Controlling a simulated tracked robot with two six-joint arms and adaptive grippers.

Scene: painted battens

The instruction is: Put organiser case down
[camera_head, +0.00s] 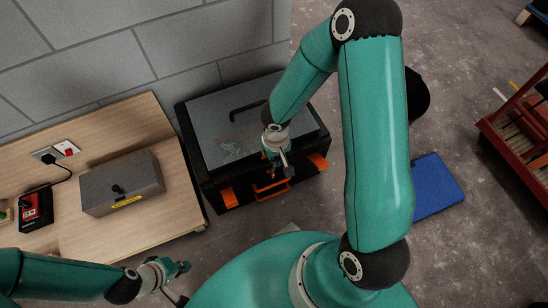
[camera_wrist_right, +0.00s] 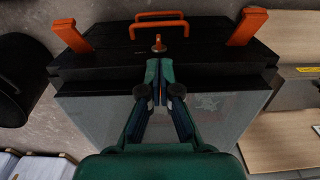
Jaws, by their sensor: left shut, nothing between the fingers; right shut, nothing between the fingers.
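The organiser case, black with a grey lid (camera_head: 215,130), orange latches and an orange front handle, stands beside the wall, right of the wooden bench. It fills much of the right wrist view, its grey lid (camera_wrist_right: 90,115) seen upside down. My right gripper (camera_head: 280,163) is over the case's front part, near the orange handle (camera_wrist_right: 160,22). Its fingers (camera_wrist_right: 159,75) are together and hold nothing; I cannot tell whether they touch the case. My left gripper (camera_head: 178,278) is shut and empty, low in the head view, below the bench's front edge.
The wooden bench (camera_head: 180,205) carries a grey box (camera_head: 110,190) with a yellow label and a red-black device (camera_head: 36,212). A blue panel (camera_head: 437,185) lies on the floor to the right. A red rack (camera_head: 515,125) stands at the far right. A black round object (camera_head: 418,97) is partly behind my right arm.

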